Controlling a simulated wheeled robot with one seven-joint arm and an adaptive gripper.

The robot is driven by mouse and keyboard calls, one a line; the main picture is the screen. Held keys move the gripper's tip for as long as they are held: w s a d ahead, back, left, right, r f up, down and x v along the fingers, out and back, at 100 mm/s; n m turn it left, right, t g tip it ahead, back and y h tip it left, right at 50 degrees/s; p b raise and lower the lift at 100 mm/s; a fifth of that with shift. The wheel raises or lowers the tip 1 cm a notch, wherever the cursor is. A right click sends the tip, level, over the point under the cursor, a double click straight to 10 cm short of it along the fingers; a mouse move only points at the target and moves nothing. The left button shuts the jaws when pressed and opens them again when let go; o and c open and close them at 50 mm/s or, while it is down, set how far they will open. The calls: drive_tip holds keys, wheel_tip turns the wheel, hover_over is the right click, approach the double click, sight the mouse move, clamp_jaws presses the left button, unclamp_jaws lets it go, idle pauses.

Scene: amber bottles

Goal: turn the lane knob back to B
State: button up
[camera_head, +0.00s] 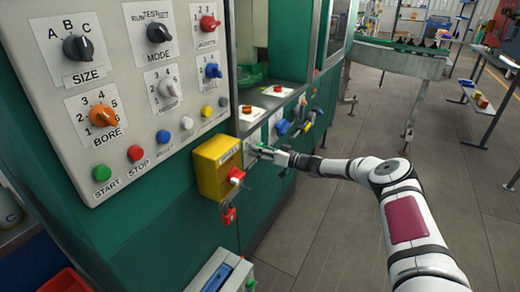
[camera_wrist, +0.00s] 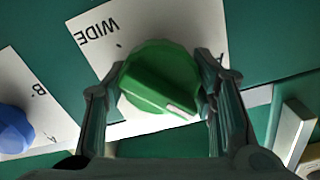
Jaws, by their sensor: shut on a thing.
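My gripper (camera_head: 268,151) reaches the side of the green machine. In the wrist view my gripper (camera_wrist: 160,77) is shut on a green knob (camera_wrist: 155,72), one finger on each side. Its white plate reads WIDE, upside down, and its white pointer mark aims to the lower right; its other lettering is hidden behind a finger. A blue knob (camera_wrist: 14,130) at the left edge sits on a plate marked B and A, clear of my fingers. The word LANE is not legible on either plate. The blue knob (camera_head: 282,127) also shows beyond my gripper in the head view.
A yellow box (camera_head: 212,165) with a red knob sticks out left of my gripper. A control panel (camera_head: 128,100) with SIZE, MODE and BORE knobs is above left. A red padlock-like thing (camera_head: 229,214) hangs below the box.

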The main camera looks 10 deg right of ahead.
drive_tip(key=shift+f+n, duration=0.1)
drive_tip(key=shift+n, duration=0.5)
drive_tip(key=shift+s+a, duration=0.1)
drive_tip(key=o, duration=1.1)
drive_tip(key=shift+o, duration=0.2)
drive_tip(key=shift+d, duration=0.25)
drive_tip(key=v, duration=1.1)
drive_tip(key=shift+s, duration=0.3)
drive_tip(key=shift+d, duration=0.2)
